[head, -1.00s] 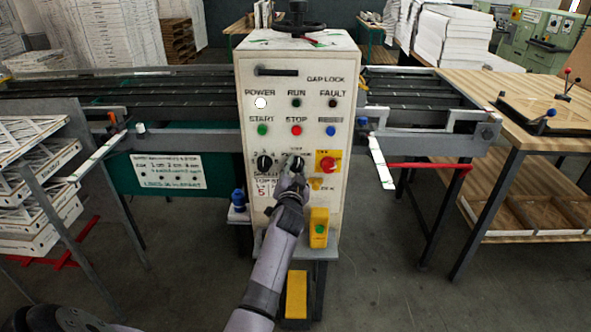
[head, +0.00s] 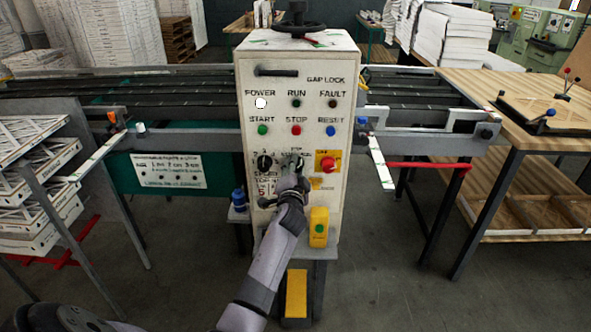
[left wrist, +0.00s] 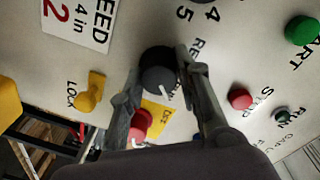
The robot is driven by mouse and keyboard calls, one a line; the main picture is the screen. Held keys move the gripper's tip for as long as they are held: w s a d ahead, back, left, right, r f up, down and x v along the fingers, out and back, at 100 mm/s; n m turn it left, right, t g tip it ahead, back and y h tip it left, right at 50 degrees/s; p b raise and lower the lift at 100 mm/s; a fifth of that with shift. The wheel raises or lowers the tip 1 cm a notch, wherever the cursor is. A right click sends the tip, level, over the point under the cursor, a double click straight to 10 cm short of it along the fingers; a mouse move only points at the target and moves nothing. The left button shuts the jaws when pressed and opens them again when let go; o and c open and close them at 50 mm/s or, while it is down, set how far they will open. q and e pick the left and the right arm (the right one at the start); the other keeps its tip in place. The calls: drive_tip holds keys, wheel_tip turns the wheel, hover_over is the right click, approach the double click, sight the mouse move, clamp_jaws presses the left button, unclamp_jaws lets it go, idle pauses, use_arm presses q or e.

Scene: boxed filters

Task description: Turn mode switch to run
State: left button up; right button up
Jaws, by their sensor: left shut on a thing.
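The mode switch is a black round knob on the pale control panel (head: 248,205). In the head view my left gripper (head: 291,170) reaches up to the panel and covers most of the knob. In the left wrist view the mode switch (left wrist: 157,72) sits between the two fingers of my left gripper (left wrist: 163,82), which is shut on it. A short white mark shows on the knob's face. The lettering around the knob is partly hidden, so I cannot tell which position it points to. My right gripper is not in view.
Left of the gripper is another black selector knob (head: 264,162). Right of it is a red emergency stop (head: 328,164) on a yellow plate. Above are green, red and blue buttons. The white power lamp (head: 260,103) is lit; the run lamp (head: 296,103) looks dark.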

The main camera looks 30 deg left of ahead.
use_arm(q)
drive_tip(key=shift+r, duration=0.1)
drive_tip(key=o, duration=1.1)
drive_tip(key=shift+o, duration=0.2)
drive_tip(key=v, duration=1.2)
